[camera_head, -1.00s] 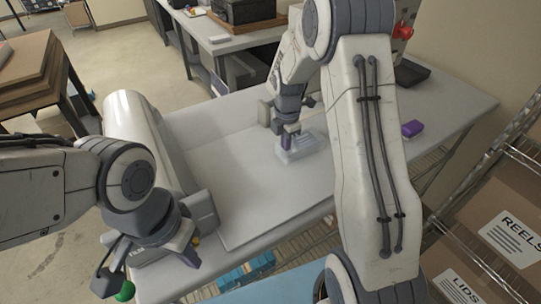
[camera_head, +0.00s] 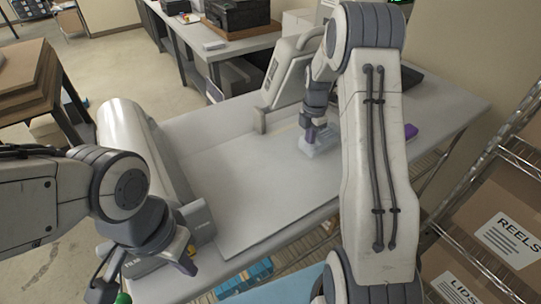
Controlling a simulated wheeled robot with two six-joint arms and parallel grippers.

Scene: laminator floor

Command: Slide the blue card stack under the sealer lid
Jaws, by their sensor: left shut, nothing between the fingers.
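My right gripper (camera_head: 312,134) points down over the table on a pale blue-grey block (camera_head: 321,147). I cannot tell whether its fingers grip this block, or whether it is the blue card stack. A tilted light panel with dark lettering, apparently the raised sealer lid (camera_head: 283,75), stands behind my right gripper. My right arm hides part of that area.
The white table (camera_head: 240,190) is mostly bare in the middle. A purple object (camera_head: 410,131) lies right of my right arm. A large white roll (camera_head: 130,125) borders the left. Blue boxes (camera_head: 243,280) sit below the front edge. A wire rack (camera_head: 470,190) with cartons stands right.

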